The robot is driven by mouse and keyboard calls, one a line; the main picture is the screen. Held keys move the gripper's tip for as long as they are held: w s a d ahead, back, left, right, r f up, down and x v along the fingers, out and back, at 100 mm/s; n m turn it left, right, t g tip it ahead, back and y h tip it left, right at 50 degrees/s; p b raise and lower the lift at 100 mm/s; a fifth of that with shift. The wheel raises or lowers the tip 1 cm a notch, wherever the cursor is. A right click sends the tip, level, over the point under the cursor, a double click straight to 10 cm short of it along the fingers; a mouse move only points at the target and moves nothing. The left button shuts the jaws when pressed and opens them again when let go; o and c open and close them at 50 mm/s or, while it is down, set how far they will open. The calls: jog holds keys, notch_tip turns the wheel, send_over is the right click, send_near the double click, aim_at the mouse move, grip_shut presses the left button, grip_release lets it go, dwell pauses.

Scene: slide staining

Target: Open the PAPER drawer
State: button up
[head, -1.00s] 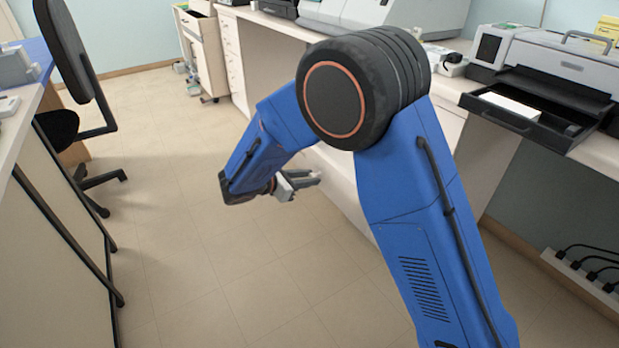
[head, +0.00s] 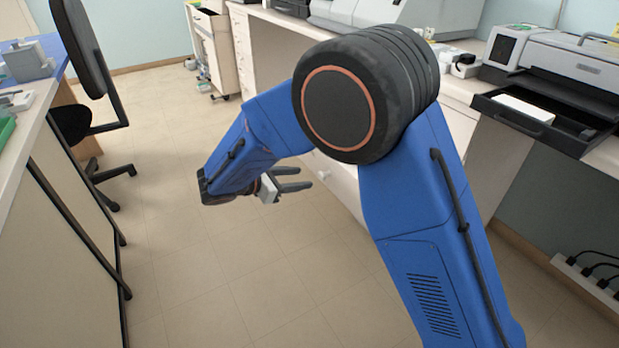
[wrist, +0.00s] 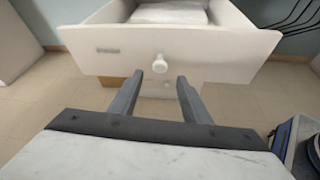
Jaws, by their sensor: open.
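A white drawer (wrist: 205,55) stands pulled out in the wrist view, with white contents that look like paper (wrist: 170,13) inside. Its front has a round white knob (wrist: 160,64) and a small label (wrist: 107,50) too blurred to read. My gripper (wrist: 160,79) is open and empty. Its two fingers point at the drawer front, one to each side of the knob and a little below it in the picture, apparently short of it. In the head view, my gripper (head: 306,180) is beside the knob (head: 323,175); my arm hides most of the drawer.
A printer (head: 565,65) with its black tray (head: 545,118) out stands on the right counter. A desk (head: 30,130) and black chair (head: 85,130) are on the left. The tiled floor (head: 190,180) between is clear. Cables (head: 595,270) lie at the lower right.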

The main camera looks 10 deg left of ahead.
jog(key=v, duration=0.9)
jog(key=shift+s+r, duration=0.1)
jog(key=shift+s, duration=0.05)
jog(key=s+d+r+m+g+y, duration=0.1)
jog(key=d+r+m+g, duration=0.15)
jog(key=d, duration=0.75)
jog(key=s+d+r+m+g+y, duration=0.1)
jog(key=s+d+r+m+g, duration=0.2)
jog(key=d, duration=0.8)
jog(key=d+r+m+g+y, duration=0.1)
jog(key=d+r+m, duration=0.3)
jog(key=d, duration=0.6)
jog(key=s+d+f+m+t+y, duration=0.1)
jog(key=s+d+m+y, duration=0.2)
jog(key=s+d+m, duration=0.4)
jog(key=s+d+f+m+t+y, duration=0.1)
jog(key=s+d+m+y, duration=0.3)
jog(key=s+d+m, duration=0.4)
jog(key=s, duration=0.6)
jog(key=shift+s, duration=0.3)
